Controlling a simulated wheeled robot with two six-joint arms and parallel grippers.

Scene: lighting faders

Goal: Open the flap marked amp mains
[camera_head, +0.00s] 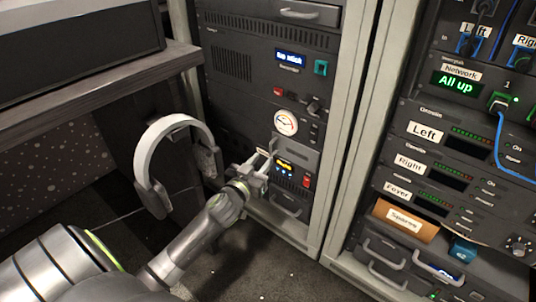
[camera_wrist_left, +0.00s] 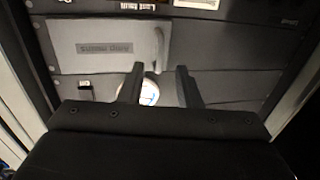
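The flap marked amp mains (camera_wrist_left: 90,47) is a light grey panel in the left wrist view, with a dark label that appears upside down. It looks shut. Its upright bar handle (camera_wrist_left: 161,46) is at its right edge there. In the head view the flap (camera_head: 302,157) is below the round gauge, partly hidden by my gripper. My left gripper (camera_head: 266,170) is in front of the rack by the flap's left side. In the left wrist view its two fingers (camera_wrist_left: 160,82) are apart, with nothing seen between them but the background; the handle appears beyond their tips. My right gripper is not in view.
A white-faced gauge (camera_head: 286,122) is above the flap. Headphones (camera_head: 175,150) hang at the left beside a desk (camera_head: 100,85). A second rack (camera_head: 420,160) stands at the right.

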